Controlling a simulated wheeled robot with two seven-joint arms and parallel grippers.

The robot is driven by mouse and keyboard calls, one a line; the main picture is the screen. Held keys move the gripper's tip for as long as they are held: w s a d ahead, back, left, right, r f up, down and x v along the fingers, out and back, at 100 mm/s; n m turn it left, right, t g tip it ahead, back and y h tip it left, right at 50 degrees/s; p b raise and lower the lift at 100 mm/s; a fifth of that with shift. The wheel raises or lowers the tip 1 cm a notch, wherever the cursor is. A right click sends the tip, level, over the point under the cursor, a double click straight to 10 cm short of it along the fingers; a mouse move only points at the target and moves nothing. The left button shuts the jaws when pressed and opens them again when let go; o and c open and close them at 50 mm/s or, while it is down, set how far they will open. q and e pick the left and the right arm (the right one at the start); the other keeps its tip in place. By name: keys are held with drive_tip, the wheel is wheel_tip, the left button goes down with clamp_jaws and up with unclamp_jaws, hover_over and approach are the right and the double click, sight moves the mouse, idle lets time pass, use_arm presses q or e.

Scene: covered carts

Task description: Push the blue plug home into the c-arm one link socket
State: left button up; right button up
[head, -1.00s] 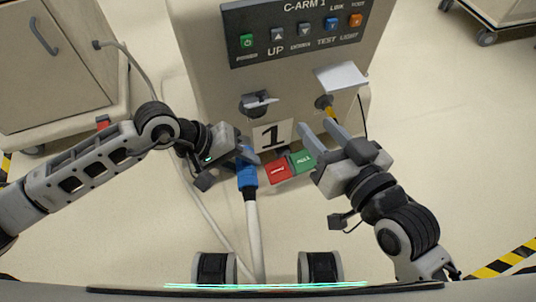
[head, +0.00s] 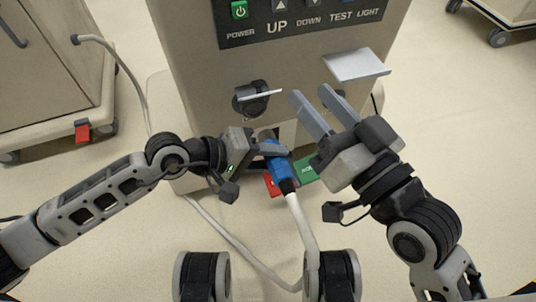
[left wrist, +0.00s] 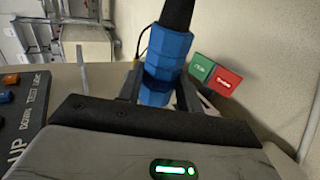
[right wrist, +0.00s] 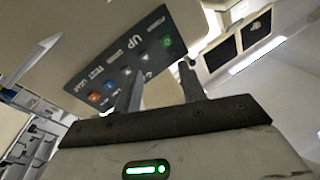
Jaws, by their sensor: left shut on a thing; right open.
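My left gripper (head: 262,148) is shut on the blue plug (head: 281,173), its white cable hanging down behind. The plug also shows between the fingers in the left wrist view (left wrist: 166,62). In the head view it is in front of the lower cart face, below and right of a round black socket (head: 250,104) whose thin lid stands out. The plug appears apart from this socket. My right gripper (head: 311,98) is open and empty, right of that socket and below a pale flap (head: 358,64). Whatever is under the flap is hidden. I cannot tell which is the link socket.
The cart's control panel (head: 300,18) is above the sockets. Red and green tags (head: 307,170) hang behind the plug, partly hidden. A second cart (head: 60,90) stands at the left, joined by a grey cable.

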sight(259, 135)
use_arm(q)
drive_tip(key=shift+w+a+f+b, duration=0.1)
drive_tip(key=shift+w+a+b, duration=0.05)
drive_tip(key=shift+w+b, duration=0.3)
drive_tip(key=shift+w+a+b, duration=0.25)
drive_tip(key=shift+w+b, duration=0.45)
drive_tip(key=shift+w, duration=0.1)
drive_tip(key=shift+w+a+b, duration=0.25)
drive_tip(key=shift+w+b, duration=0.45)
drive_tip(key=shift+w, duration=0.15)
drive_tip(key=shift+w+a+b, duration=0.25)
drive_tip(key=shift+w+b, duration=0.2)
drive_tip(key=shift+w, duration=0.3)
use_arm(e)
wheel_tip(259, 135, up, 8)
drive_tip(key=s+n+t+y, duration=0.1)
drive_tip(key=n+t+y, duration=0.1)
drive_tip(key=n+y, duration=0.5)
drive_tip(key=shift+n, duration=1.2)
drive_tip(key=shift+s, duration=0.1)
use_arm(q)
drive_tip(key=shift+w+a, duration=0.2)
drive_tip(key=shift+w, duration=0.45)
drive_tip(key=shift+w+a, duration=0.2)
drive_tip(key=shift+w, duration=0.4)
drive_tip(key=shift+s, duration=0.1)
